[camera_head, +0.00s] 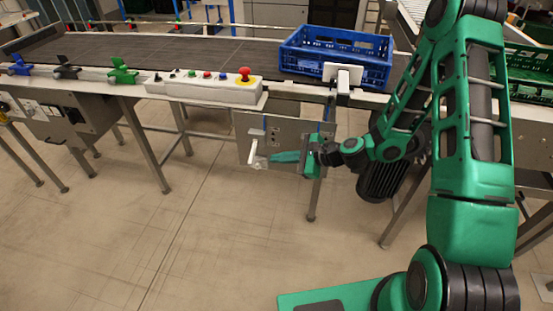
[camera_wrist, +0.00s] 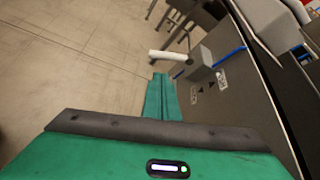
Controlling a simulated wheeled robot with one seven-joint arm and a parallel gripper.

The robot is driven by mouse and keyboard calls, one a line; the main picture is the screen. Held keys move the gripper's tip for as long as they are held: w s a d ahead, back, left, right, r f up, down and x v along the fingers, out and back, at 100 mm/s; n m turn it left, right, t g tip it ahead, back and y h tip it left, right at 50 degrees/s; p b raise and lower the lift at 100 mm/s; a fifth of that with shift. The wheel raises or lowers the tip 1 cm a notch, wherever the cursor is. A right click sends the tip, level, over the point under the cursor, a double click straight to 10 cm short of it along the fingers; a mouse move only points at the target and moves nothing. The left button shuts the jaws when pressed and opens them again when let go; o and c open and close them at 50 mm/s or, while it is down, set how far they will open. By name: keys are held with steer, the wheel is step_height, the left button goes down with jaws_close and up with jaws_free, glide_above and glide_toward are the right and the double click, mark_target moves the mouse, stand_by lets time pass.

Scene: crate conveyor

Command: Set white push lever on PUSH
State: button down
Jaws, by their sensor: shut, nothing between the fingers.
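The white push lever (camera_head: 253,150) hangs from a grey metal panel (camera_head: 284,128) under the conveyor's edge. In the wrist view the lever (camera_wrist: 170,56) is a pale rod that juts out from a grey block (camera_wrist: 200,62) on the panel. My gripper (camera_head: 274,158) is shut and empty, its green fingers together and pointing at the lever from the right. In the wrist view the fingertips (camera_wrist: 160,76) are just short of the rod, and a small gap seems to show. The labels beside the block (camera_wrist: 208,85) are too small to read.
A blue crate (camera_head: 335,66) stands on the conveyor (camera_head: 150,50) above the panel. A white control box (camera_head: 203,88) with a red emergency button (camera_head: 245,72) sits on the conveyor's edge. Steel legs (camera_head: 145,148) stand below. The floor (camera_head: 130,235) in front is clear.

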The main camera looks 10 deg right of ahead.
steer(key=x, duration=0.8)
steer(key=shift+s+a+r, duration=0.15)
steer(key=shift+a, duration=0.05)
